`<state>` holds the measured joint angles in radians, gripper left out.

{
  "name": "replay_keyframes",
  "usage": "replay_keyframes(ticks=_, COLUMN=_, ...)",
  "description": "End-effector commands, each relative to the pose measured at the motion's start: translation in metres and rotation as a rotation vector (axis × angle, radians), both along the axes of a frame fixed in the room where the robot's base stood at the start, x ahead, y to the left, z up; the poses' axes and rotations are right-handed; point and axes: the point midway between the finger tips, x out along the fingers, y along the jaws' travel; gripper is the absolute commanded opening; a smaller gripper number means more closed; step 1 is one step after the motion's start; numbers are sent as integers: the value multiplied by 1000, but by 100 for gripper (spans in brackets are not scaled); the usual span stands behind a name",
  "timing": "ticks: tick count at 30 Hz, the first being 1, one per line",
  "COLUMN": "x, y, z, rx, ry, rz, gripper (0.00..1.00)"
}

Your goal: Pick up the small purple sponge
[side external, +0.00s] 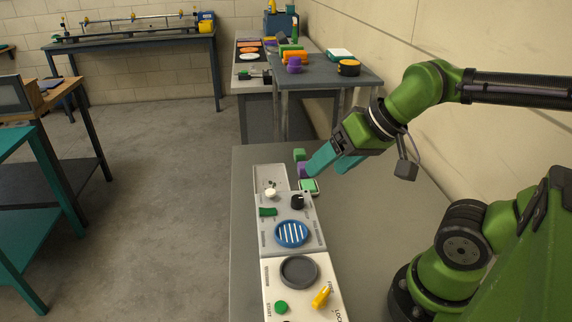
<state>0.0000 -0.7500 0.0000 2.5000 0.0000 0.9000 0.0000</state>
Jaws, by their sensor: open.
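A small purple block (302,170), which looks like the sponge, is at the far end of the panel row on the near grey table. It is partly hidden behind my gripper's left finger. My gripper (325,170) points down and left, with its two teal fingers apart. The left fingertip overlaps the purple block's right edge in the picture; I cannot tell whether they touch. No object shows between the fingers.
A green block (299,154) is just behind the purple one, and a green-topped tray (309,186) is just in front. A panel with knobs and a blue striped disc (291,233) runs toward the camera. The table's right side (370,240) is clear. Another purple object (294,65) stands on the back table.

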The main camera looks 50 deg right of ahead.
Motion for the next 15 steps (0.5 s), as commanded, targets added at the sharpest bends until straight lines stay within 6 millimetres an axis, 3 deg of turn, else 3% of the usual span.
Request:
replay_keyframes(ticks=7, x=0, y=-1, z=0, rx=0, ry=0, rz=-4, gripper=70)
replay_keyframes(ticks=10, x=3, y=-5, z=-10, rx=2, ry=43, rz=-21, gripper=70)
replay_keyframes(ticks=15, x=38, y=-28, z=-17, rx=8, ry=149, rz=-94, gripper=70)
